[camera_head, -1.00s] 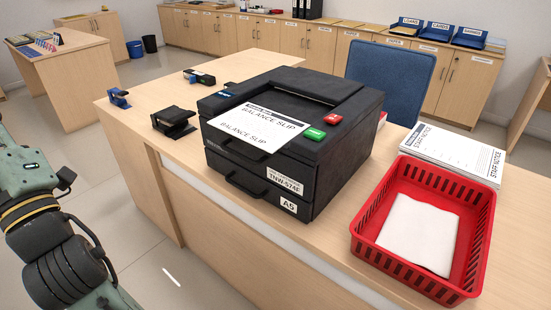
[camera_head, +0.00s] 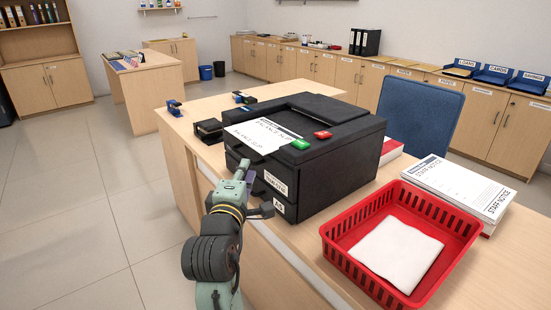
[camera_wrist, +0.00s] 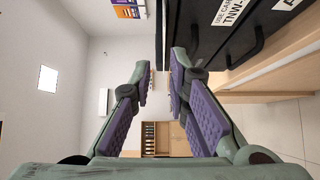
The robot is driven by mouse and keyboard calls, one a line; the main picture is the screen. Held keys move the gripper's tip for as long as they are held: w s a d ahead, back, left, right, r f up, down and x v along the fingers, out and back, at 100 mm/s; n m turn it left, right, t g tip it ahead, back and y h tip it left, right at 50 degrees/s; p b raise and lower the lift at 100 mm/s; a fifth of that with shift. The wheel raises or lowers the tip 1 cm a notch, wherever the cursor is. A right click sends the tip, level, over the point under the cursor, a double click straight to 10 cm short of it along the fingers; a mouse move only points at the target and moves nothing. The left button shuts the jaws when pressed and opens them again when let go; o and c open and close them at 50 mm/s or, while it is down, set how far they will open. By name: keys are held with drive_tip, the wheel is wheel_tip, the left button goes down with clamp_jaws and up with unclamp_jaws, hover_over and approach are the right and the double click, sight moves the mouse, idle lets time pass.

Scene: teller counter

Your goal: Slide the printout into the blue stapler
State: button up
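The printout, a white sheet headed "BALANCE SLIP" (camera_head: 262,136), lies on top of the black printer (camera_head: 335,155), its front part over the printer's front edge. The blue stapler (camera_head: 174,107) stands at the counter's far left end. My gripper (camera_head: 256,190) is in front of the printer's front face, below the sheet. In the wrist view my gripper (camera_wrist: 160,72) has its two purple-padded fingers apart with nothing seen held between them. The printer's dark front is at the upper right there. The stapler is not in the wrist view.
A black device (camera_head: 208,129) and a black-and-blue one (camera_head: 243,98) stand left of and behind the printer. A red basket (camera_head: 335,232) with white paper and a stack of staff notices (camera_head: 458,186) are at right. A blue chair (camera_head: 420,110) stands behind.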

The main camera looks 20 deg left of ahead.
sight(256, 150)
drive_tip(key=w, duration=1)
drive_tip(key=shift+a+f, duration=0.25)
drive_tip(key=shift+a, duration=0.05)
clamp_jaws()
idle(0.9)
wheel_tip(256, 150, up, 3)
drive_tip(key=shift+f+p, duration=0.2)
drive_tip(key=shift+p, duration=0.95)
